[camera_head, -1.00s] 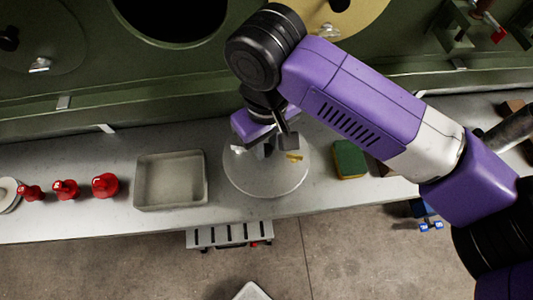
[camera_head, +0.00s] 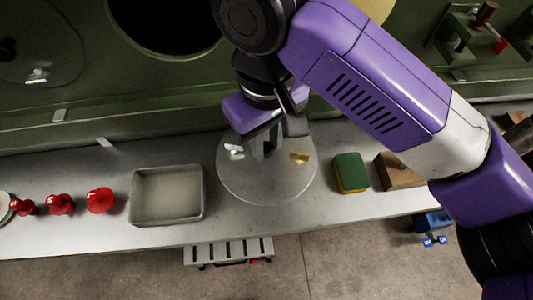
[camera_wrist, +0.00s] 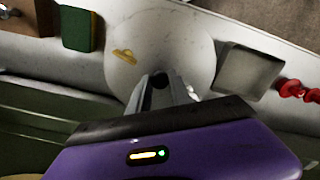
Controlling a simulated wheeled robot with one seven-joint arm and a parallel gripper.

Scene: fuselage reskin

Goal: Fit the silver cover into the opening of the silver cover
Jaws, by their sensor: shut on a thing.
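The silver cover (camera_head: 240,180) is a round pale disc with a silver clip and a yellow clip on its face. It shows over the grey shelf in the head view, and in the wrist view (camera_wrist: 190,40). My gripper (camera_head: 270,143) is above the disc's middle, shut on its central grip; the fingers (camera_wrist: 162,82) hide most of that grip. The disc lies flat and appears raised off the shelf. A round dark opening (camera_head: 165,18) shows in the green fuselage wall, up and left of the disc.
A grey tray (camera_head: 168,218) sits left of the disc, with several red knobs (camera_head: 100,200) further left. A green and yellow sponge (camera_head: 351,172) and a wooden block (camera_head: 395,172) are on the right. A second round cover (camera_head: 45,75) is on the wall at left.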

